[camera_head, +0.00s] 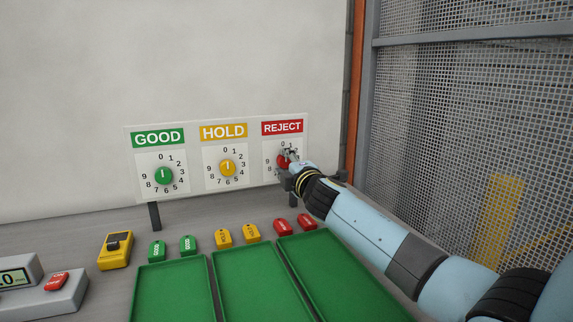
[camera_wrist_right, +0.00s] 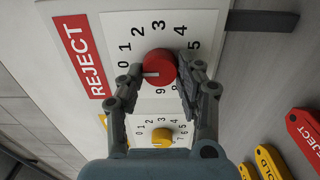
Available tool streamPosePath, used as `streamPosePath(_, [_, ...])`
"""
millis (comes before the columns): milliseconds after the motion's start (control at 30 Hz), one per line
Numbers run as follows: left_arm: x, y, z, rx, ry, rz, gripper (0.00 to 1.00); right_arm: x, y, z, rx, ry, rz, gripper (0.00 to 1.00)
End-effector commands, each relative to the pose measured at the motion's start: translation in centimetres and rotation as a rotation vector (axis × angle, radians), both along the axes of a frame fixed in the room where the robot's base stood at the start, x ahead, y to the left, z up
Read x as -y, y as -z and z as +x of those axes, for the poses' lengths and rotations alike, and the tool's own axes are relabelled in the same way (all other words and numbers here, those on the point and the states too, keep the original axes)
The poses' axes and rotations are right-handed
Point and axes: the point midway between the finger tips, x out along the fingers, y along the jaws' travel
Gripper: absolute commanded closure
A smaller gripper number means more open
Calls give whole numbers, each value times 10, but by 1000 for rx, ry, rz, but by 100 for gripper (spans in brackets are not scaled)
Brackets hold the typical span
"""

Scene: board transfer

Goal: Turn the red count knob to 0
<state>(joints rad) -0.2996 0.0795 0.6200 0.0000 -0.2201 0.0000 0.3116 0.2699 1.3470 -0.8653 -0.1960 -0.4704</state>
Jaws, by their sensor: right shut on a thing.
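The red count knob (camera_wrist_right: 160,62) sits on the dial under the red REJECT label (camera_wrist_right: 77,55). My right gripper (camera_wrist_right: 162,76) is shut on it, with one finger on each side in the right wrist view. The knob's pale pointer mark lies toward the left there, on the side of the 0; the exact reading is hard to tell. In the head view the knob (camera_head: 283,161) is partly hidden by my right gripper (camera_head: 289,162). My left gripper is not in view.
The yellow knob (camera_head: 228,168) under HOLD and the green knob (camera_head: 164,175) under GOOD share the panel. Several coloured tags lie below, behind green trays (camera_head: 174,292). A yellow device (camera_head: 115,257) stands at left. A mesh fence (camera_head: 470,110) is at right.

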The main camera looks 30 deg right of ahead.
Motion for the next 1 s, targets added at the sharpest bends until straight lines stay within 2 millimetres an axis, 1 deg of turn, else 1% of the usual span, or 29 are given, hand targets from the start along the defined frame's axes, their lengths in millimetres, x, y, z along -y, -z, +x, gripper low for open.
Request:
streamPosePath(100, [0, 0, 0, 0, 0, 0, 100, -1, 2, 0, -3, -1, 1, 97])
streamPosePath(133, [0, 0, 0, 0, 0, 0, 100, -1, 2, 0, -3, -1, 1, 63])
streamPosePath(200, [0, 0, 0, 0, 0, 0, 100, -1, 2, 0, -3, -1, 1, 53])
streamPosePath(300, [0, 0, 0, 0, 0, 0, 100, 0, 2, 0, -2, -1, 1, 43])
streamPosePath(533, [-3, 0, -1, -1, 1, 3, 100, 0, 1, -1, -1, 0, 0, 43])
streamPosePath(667, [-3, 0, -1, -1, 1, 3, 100, -2, 1, -9, 0, -1, -1, 43])
streamPosePath(767, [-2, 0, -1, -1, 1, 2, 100, -6, 2, -25, -1, -1, -1, 43])
streamPosePath(1000, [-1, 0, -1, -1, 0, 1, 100, -19, 3, -78, -4, -2, 0, 43])
